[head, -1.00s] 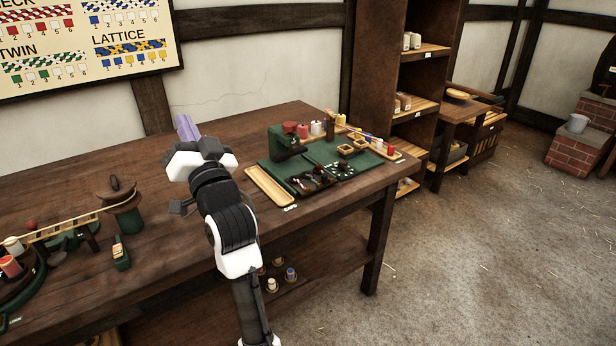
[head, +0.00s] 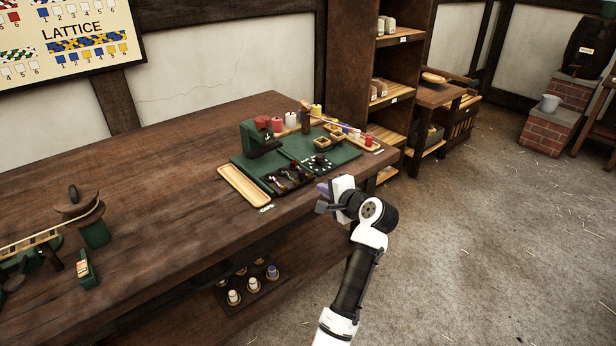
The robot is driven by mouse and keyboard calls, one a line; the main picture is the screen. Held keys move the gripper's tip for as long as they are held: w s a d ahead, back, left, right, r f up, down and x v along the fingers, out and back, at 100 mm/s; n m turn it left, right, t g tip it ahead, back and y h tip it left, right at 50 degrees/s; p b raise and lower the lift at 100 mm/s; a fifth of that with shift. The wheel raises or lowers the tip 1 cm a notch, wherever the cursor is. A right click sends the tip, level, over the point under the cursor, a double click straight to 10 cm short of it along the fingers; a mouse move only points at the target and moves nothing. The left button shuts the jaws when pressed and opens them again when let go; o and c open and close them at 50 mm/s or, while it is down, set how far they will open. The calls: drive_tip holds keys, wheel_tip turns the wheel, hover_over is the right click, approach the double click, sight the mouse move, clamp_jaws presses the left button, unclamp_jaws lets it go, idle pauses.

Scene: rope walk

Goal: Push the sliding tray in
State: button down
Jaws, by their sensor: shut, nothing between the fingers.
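My gripper (head: 323,188) is at the front right edge of the workbench, its purple fingertips pointing toward the green work station (head: 245,161); they look shut and hold nothing. My wrist partly hides the fingers. A dark tray (head: 270,184) with small tools sits at the front of the station, left of my gripper. A dark tray (head: 234,306) with several small spools is on the shelf under the bench, below and left of my gripper. I cannot tell which of these is the sliding tray, or any contact with my gripper.
A long pale wooden tray (head: 243,186) lies left of the station. Small square boxes (head: 318,142) and coloured spools (head: 277,124) stand at its back. A rope device (head: 78,205) is at the bench's left. Open shelves (head: 394,95) stand behind. The floor at right is clear.

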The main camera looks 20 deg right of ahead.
drive_tip(key=p, duration=0.2)
approach(287, 170)
drive_tip(key=shift+s+d+f, duration=0.1)
drive_tip(key=shift+d+f, duration=0.05)
drive_tip(key=shift+d, duration=0.35)
drive_tip(key=shift+s+d+f, duration=0.1)
drive_tip(key=shift+d+f, duration=0.05)
drive_tip(key=shift+d, duration=0.35)
drive_tip(key=shift+w, duration=0.1)
drive_tip(key=w+a, duration=0.1)
drive_tip(key=w, duration=0.2)
drive_tip(key=w+a+b, duration=0.1)
drive_tip(key=w, duration=0.2)
drive_tip(key=w+a, duration=0.1)
drive_tip(key=w, duration=0.2)
drive_tip(key=shift+w+a+b, duration=0.25)
drive_tip(key=shift+a+b, duration=0.05)
drive_tip(key=shift+b, duration=0.05)
drive_tip(key=shift+r, duration=0.2)
